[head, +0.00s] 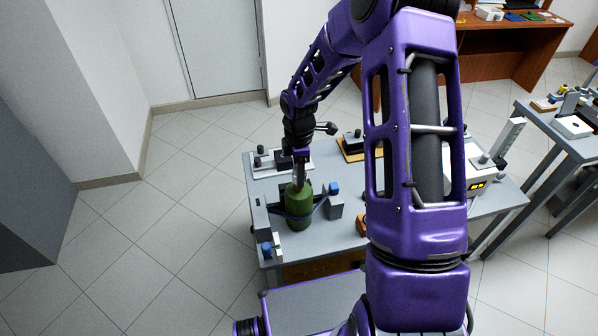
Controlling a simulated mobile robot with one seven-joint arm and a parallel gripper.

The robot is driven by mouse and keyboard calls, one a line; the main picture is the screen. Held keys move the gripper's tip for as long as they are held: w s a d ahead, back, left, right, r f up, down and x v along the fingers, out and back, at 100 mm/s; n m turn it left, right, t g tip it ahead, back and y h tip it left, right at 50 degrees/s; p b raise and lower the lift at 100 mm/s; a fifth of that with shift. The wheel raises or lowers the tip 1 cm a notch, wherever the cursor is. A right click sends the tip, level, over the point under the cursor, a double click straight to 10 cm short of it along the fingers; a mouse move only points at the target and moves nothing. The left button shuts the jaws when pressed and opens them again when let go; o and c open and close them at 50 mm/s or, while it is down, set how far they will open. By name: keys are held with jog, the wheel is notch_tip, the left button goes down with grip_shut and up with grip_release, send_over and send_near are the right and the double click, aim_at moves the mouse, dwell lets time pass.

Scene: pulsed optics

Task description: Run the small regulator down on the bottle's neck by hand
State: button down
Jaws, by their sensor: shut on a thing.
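The green bottle (299,208) stands upright near the left front of the grey table, with a dark band or bracket around its body. My gripper (299,182) points straight down at the top of the bottle, right over its neck. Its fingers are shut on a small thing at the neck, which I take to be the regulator. The fingers and the bottle's shoulder hide most of it, so I cannot tell how far down on the neck it sits.
A grey block with a blue top (334,203) stands close right of the bottle. A small blue-knobbed part (267,249) is at the table's front left corner. Fixtures on a white plate (268,166) lie behind. My upper arm hides the table's middle.

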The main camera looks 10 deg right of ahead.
jog(key=shift+s+f, duration=0.15)
jog(key=shift+f, duration=0.1)
jog(key=m+b, duration=0.1)
jog(key=m, duration=0.1)
jog(key=shift+f+m, duration=0.15)
jog(key=shift+m, duration=0.25)
jog(key=shift+r+m, duration=0.2)
jog(key=shift+m, duration=0.9)
jog(key=shift+m+b, duration=0.4)
jog(key=shift+m, duration=0.2)
jog(key=m, duration=0.3)
jog(key=shift+m+b, duration=0.3)
jog(key=shift+b, duration=0.05)
